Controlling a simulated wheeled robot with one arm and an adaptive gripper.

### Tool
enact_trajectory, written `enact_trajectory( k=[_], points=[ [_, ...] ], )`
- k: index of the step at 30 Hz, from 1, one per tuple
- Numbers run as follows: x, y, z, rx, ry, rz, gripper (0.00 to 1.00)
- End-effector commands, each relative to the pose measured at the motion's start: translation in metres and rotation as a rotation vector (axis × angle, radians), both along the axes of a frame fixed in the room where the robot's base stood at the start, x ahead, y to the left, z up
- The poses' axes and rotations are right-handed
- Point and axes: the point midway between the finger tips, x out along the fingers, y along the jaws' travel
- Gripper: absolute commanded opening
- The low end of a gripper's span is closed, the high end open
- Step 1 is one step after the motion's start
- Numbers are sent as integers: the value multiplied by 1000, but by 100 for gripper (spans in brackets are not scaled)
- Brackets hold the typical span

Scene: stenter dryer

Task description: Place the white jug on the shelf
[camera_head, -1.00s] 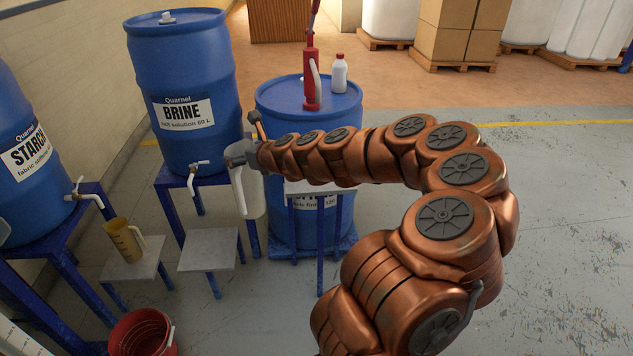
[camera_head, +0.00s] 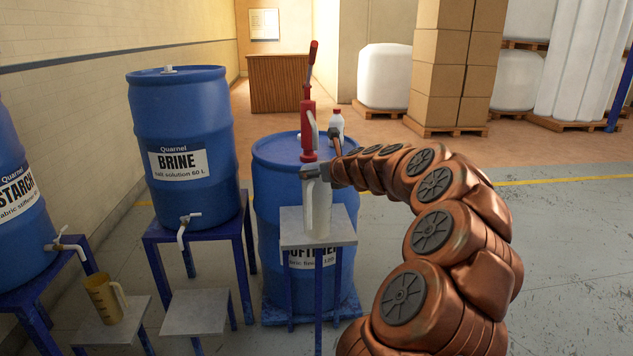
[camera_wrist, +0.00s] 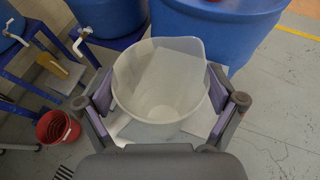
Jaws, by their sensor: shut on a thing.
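The white jug (camera_head: 317,208) is upright in front of the softener drum. My gripper (camera_head: 316,172) is shut on it near its top. In the wrist view the jug (camera_wrist: 160,95) sits between my two fingers, and I look down into its empty-looking inside. The jug is over the grey top of a small blue-legged stand (camera_head: 291,228), which looks like the shelf. Its base is close to this top; I cannot tell whether it touches. Part of the stand's top shows around the jug.
The brine drum (camera_head: 182,115) is left. A yellow jug (camera_head: 104,298) occupies another stand; a lower stand (camera_head: 196,312) is bare.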

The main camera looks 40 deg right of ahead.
Motion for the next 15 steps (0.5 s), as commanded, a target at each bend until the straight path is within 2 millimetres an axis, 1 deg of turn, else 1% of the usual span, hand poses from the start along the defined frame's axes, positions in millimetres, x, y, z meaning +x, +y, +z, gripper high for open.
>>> enact_trajectory(
  k=[1,6,15],
  points=[
    [6,-6,0,-3,-1,-2,38],
    [23,-21,-3,-4,0,-4,38],
    [50,-43,-7,-4,1,-2,38]
  ],
)
